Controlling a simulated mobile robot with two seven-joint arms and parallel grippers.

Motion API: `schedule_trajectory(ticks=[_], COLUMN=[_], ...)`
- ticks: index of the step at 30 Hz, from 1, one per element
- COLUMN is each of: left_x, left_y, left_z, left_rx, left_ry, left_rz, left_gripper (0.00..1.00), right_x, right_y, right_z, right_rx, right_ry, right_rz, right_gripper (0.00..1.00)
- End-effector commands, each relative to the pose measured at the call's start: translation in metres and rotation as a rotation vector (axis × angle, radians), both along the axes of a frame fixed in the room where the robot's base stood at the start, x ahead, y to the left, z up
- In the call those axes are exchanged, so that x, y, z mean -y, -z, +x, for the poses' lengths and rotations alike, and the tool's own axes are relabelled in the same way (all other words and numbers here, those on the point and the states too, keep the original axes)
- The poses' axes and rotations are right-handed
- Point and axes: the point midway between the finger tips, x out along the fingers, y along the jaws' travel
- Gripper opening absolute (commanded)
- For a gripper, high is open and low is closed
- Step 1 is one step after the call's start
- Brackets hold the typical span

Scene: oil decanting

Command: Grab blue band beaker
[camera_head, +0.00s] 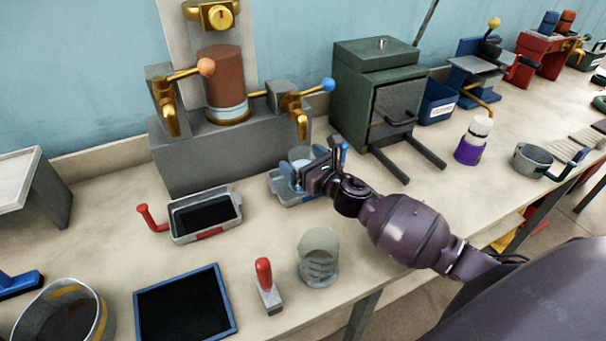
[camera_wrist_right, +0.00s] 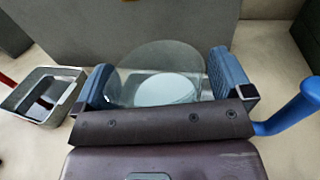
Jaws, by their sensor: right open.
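A clear glass beaker (camera_head: 301,154) stands below the blue-handled tap, at the grey tray (camera_head: 291,199); my right gripper partly hides it. No blue band can be made out on it. In the right wrist view the beaker (camera_wrist_right: 158,72) shows its round rim and pale bottom between my two blue fingers. My right gripper (camera_head: 311,168) is open, one finger on each side of the beaker; it also shows in the right wrist view (camera_wrist_right: 163,82). I cannot tell whether the fingers touch the glass. My left gripper is out of view.
A two-tap dispenser (camera_head: 225,150) stands behind. A red-handled tray (camera_head: 205,212) is to the left. Another glass beaker (camera_head: 319,257), a red-handled stamp (camera_head: 266,285) and a black pad (camera_head: 186,305) are in front. A green box oven (camera_head: 375,95) stands to the right.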

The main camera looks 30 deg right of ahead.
Motion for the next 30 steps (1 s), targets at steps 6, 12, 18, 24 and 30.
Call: schedule_trajectory(ticks=[6, 12, 18, 24, 30], left_x=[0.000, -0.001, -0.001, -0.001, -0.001], left_y=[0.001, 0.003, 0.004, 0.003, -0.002], left_z=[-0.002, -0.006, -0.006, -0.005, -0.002], left_rx=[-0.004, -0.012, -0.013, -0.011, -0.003], left_ry=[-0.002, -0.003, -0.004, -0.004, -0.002], left_rz=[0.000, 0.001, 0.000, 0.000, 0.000], left_gripper=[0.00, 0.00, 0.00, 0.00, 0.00], right_x=[0.000, 0.000, 0.000, 0.000, 0.000], right_y=[0.000, 0.000, -0.001, -0.003, -0.010], right_z=[0.000, 0.000, 0.000, 0.000, 0.000], right_rx=[0.000, 0.000, 0.002, 0.002, 0.003], right_ry=[0.000, 0.000, 0.000, 0.000, 0.001], right_rz=[0.000, 0.000, -0.001, -0.001, -0.001], right_gripper=[0.70, 0.39, 0.31, 0.31, 0.31])
